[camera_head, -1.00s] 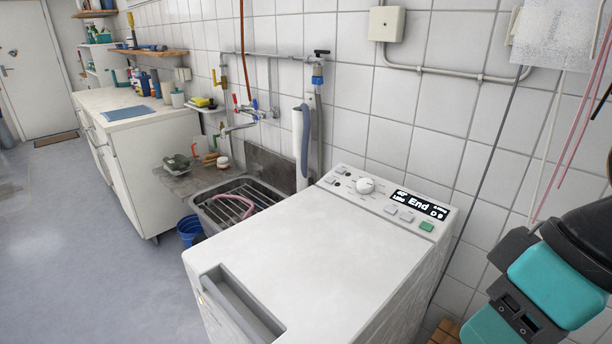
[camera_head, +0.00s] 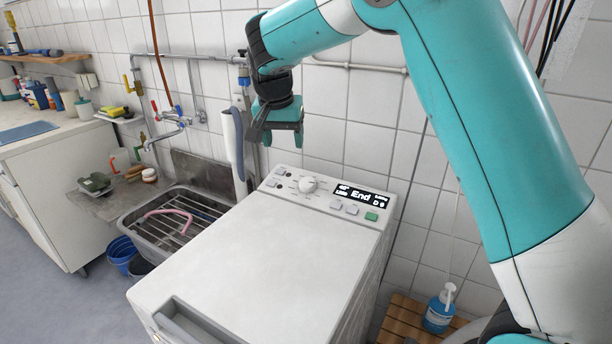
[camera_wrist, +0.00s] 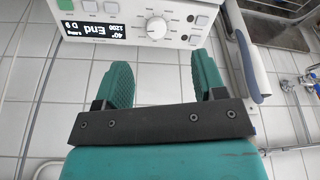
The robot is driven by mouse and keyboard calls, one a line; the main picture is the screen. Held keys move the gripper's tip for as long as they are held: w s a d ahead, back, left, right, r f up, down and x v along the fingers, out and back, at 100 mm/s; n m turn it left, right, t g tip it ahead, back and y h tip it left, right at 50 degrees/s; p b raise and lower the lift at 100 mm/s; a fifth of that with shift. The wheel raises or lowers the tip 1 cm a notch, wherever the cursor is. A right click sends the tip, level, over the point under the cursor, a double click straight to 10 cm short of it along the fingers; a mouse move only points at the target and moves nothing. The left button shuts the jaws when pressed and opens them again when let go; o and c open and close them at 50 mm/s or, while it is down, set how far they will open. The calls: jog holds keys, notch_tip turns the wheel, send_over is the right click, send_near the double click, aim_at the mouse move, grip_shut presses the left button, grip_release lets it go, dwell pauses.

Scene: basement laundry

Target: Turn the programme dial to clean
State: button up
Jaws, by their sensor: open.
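The programme dial (camera_head: 308,184) is a round white knob on the control panel (camera_head: 330,203) at the back of the white top-loading washing machine (camera_head: 250,262). The black display (camera_head: 361,194) beside it reads "End". In the wrist view, which is upside down, the dial (camera_wrist: 158,27) shows beyond the fingertips, between them and apart from both. My gripper (camera_head: 276,143) is above and behind the panel, to the left of the dial in the head view. Its two teal fingers also show in the wrist view (camera_wrist: 165,76), spread open with nothing between them.
White push buttons (camera_head: 336,205) and a green button (camera_head: 371,216) lie right of the dial. A sink (camera_head: 175,222) is at left, and a blue soap bottle (camera_head: 440,310) at lower right.

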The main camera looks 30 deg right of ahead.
jog(key=w+d+f+m+h, duration=0.2)
jog(key=w+d+f+m, duration=0.15)
jog(key=w+m, duration=0.2)
jog(key=p, duration=0.3)
send_near(307, 181)
jog(key=shift+g, duration=0.3)
jog(key=x, duration=0.9)
jog(key=shift+w+f, duration=0.2)
jog(key=shift+w, duration=0.05)
jog(key=c, duration=0.6)
